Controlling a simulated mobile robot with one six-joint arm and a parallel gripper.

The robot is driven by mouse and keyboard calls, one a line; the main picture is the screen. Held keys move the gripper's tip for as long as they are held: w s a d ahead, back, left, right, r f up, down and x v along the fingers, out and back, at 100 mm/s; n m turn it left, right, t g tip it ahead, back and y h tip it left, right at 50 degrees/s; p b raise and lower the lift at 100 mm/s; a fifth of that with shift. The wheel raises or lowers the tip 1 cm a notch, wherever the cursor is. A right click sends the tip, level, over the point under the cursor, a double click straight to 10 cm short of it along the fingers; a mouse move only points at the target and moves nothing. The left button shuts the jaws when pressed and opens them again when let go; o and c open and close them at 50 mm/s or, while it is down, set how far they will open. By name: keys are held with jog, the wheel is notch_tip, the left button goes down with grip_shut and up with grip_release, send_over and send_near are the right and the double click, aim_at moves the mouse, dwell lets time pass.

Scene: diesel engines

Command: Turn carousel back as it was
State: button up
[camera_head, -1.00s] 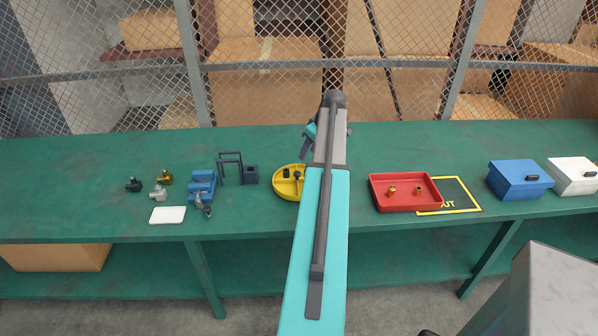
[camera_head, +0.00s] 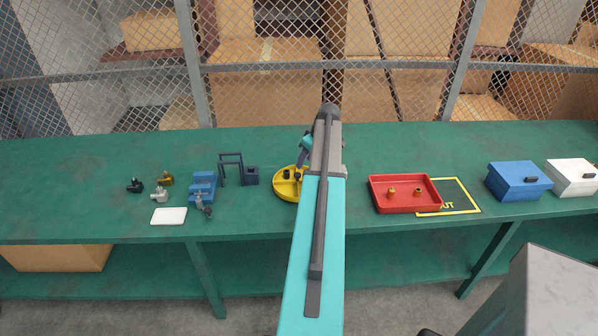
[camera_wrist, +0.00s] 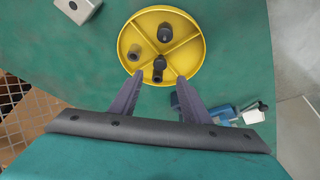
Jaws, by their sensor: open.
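The carousel is a round yellow tray (camera_wrist: 190,38) with raised dividers, seen from above in the wrist view. It holds several dark and grey-brown cylindrical parts: one dark part (camera_wrist: 165,34) near the upper middle, one brownish part (camera_wrist: 134,52) at the left, and one dark part (camera_wrist: 158,68) near the lower rim. In the head view the carousel (camera_head: 284,190) is partly hidden behind my arm. My gripper (camera_wrist: 159,85) is open, its two fingers apart near the carousel's lower rim.
Left of the carousel on the green bench (camera_head: 110,215) are a blue vise-like device (camera_head: 202,187), a dark frame (camera_head: 231,168), small fittings (camera_head: 165,178) and a white block (camera_head: 168,216). Right are a red tray (camera_head: 405,207), a blue box (camera_head: 520,180) and a white box (camera_head: 573,177). Wire mesh stands behind.

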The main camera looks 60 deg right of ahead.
aim_at(298, 174)
jog(key=shift+p+x, duration=1.25)
jog(key=shift+x, duration=3.3)
grip_shut()
